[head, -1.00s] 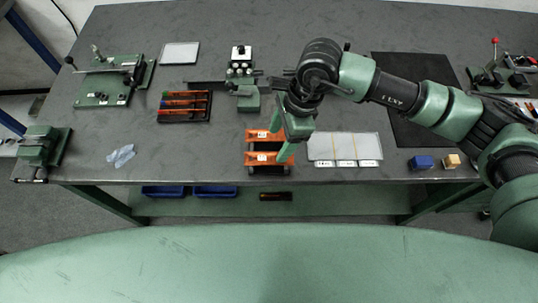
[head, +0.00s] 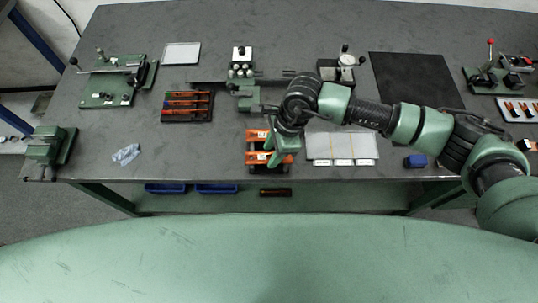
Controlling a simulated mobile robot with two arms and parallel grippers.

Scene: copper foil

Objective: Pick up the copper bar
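Two orange-copper bars with white labels, the near one (head: 259,158) and the far one (head: 257,134), lie one behind the other on a dark holder near the bench's front edge. I cannot tell which is the copper bar of the task. My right gripper (head: 276,152) points down over the right part of these bars, and its green fingers hide some of them. Whether the fingers are apart or closed on a bar is too small to tell. My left gripper is not in view.
A white sheet tray (head: 340,146) lies just right of the bars, with a blue block (head: 415,161) further right. A rack of coloured-end bars (head: 186,106) and crumpled foil (head: 126,154) lie to the left. Bare bench lies between foil and bars.

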